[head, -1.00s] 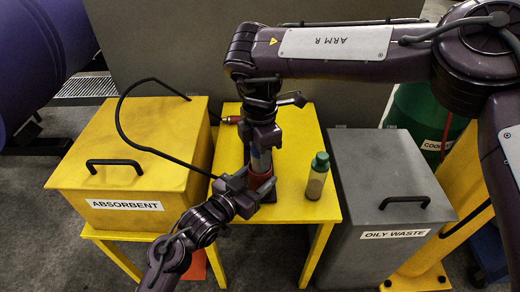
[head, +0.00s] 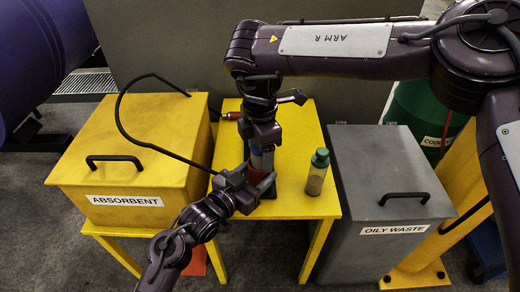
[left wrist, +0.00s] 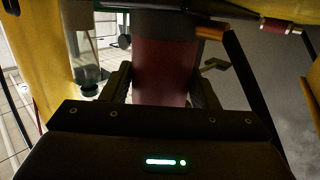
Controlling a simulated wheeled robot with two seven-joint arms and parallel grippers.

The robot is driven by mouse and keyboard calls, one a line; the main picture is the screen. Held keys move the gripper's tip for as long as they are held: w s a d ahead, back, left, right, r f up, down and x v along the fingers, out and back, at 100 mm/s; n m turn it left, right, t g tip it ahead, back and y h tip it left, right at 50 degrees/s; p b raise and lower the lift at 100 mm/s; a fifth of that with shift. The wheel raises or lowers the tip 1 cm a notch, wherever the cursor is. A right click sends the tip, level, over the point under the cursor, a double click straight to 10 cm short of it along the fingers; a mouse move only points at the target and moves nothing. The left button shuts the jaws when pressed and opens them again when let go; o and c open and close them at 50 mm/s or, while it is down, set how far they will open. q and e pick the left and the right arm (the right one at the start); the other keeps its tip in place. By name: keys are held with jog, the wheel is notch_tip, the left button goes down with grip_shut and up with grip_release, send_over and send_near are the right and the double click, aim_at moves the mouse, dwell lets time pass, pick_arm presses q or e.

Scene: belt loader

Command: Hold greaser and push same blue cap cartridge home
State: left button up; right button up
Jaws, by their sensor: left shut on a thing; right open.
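The greaser has a red barrel (head: 262,177) and stands about upright over the front of the yellow table (head: 235,120). My left gripper (head: 257,184) is shut on the barrel from the front left. The red barrel also shows between its fingers in the left wrist view (left wrist: 160,70). A blue-grey section (head: 263,158), perhaps the cartridge, rises above the red part. My right gripper (head: 263,137) is open, right above that section. It hides the top, so I cannot tell whether a blue cap is there or whether the gripper touches it.
A green-capped bottle (head: 317,174) stands on the table just right of the greaser. A black hose arches from a red fitting (head: 232,116) towards the greaser. The yellow absorbent bin (head: 130,145) is at left, the grey oily waste bin (head: 385,165) at right.

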notch_tip(320, 180, up, 12)
jog(key=shift+f, duration=0.1)
dwell(0.8)
pick_arm(q)
jog(key=o, duration=0.9)
jog(key=shift+s+a, duration=0.1)
jog(key=v, duration=1.1)
jog(key=shift+s+a, duration=0.25)
jog(key=shift+s, duration=0.05)
